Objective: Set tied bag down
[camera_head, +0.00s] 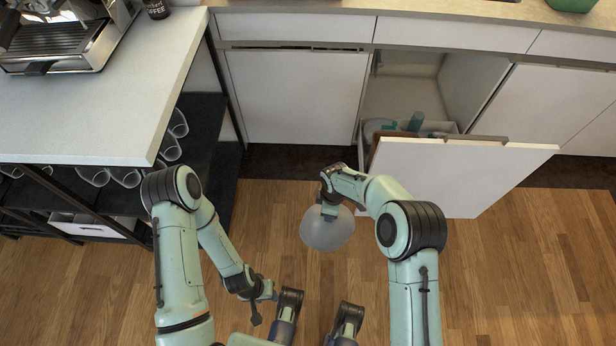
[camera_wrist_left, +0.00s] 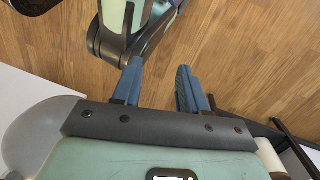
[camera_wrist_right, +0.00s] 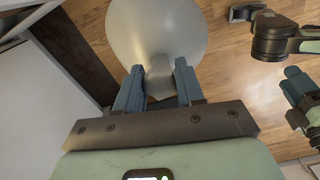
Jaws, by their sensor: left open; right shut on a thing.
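The tied bag (camera_head: 327,232) is a pale grey, translucent rounded bundle. It hangs below my right gripper (camera_head: 330,208), above the wooden floor and left of the pulled-out drawer front. In the right wrist view, the bag (camera_wrist_right: 155,28) spreads out beyond the fingers, and its narrow neck (camera_wrist_right: 159,78) is between them. My right gripper (camera_wrist_right: 158,74) is shut on this neck. My left gripper (camera_wrist_left: 158,82) is open, with nothing between its fingers. It is low over the floor, left of the bag and nearer to my body.
A drawer with a white front (camera_head: 460,172) is pulled out on the right, with teal and clear items (camera_head: 415,122) inside. White cabinets stand behind. A counter (camera_head: 100,105) with a dark shelf of cups is on the left. Wooden floor (camera_head: 275,200) is bare around the bag.

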